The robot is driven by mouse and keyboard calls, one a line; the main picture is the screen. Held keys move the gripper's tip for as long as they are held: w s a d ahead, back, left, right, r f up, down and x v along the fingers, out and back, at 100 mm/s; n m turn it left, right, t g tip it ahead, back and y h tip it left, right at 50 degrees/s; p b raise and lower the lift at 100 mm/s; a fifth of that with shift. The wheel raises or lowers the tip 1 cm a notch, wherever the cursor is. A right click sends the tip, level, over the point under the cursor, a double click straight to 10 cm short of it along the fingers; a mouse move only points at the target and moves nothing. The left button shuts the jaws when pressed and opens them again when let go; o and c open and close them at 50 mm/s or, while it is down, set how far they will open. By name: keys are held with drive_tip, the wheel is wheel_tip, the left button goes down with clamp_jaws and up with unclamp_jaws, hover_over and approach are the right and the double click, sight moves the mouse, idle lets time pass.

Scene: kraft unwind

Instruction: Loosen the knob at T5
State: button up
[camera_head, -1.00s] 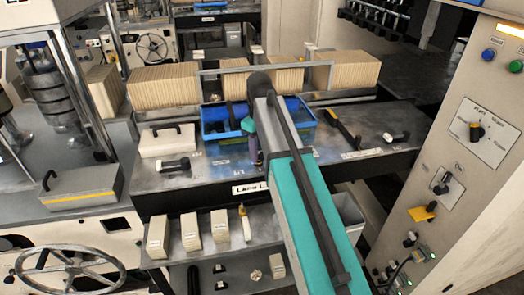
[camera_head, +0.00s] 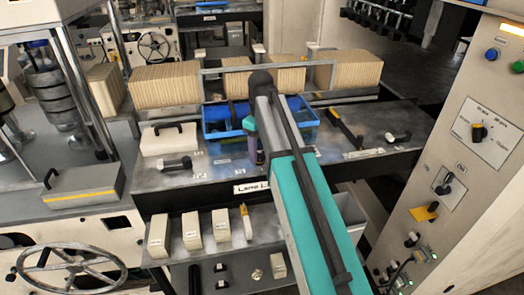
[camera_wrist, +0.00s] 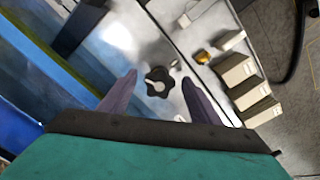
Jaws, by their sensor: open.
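A black lobed knob (camera_wrist: 158,82) with a pale slotted centre sits on the metal surface in the wrist view. My gripper (camera_wrist: 159,88) is open, its two purple fingers apart, with the knob appearing between their tips. I see no finger touching it, and the height gap is hard to judge. In the head view my gripper (camera_head: 254,150) points down over the bench beside the blue bin. My arm hides the knob there. No T5 marking is readable, so I cannot confirm that this is that knob.
The blue bin (camera_head: 214,130) stands just behind my gripper. A black-ended handle (camera_head: 174,163) lies to the left, another (camera_head: 398,137) to the right. A long dark tool (camera_head: 345,128) lies right of the bin. Pale blocks (camera_head: 191,229) stand on the shelf below.

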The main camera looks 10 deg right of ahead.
sight(261, 153)
wheel_tip(261, 153, up, 14)
drive_tip(key=b, duration=0.2)
drive_tip(key=shift+f, duration=0.25)
idle(0.4)
drive_tip(key=shift+s+f, duration=0.1)
idle(0.4)
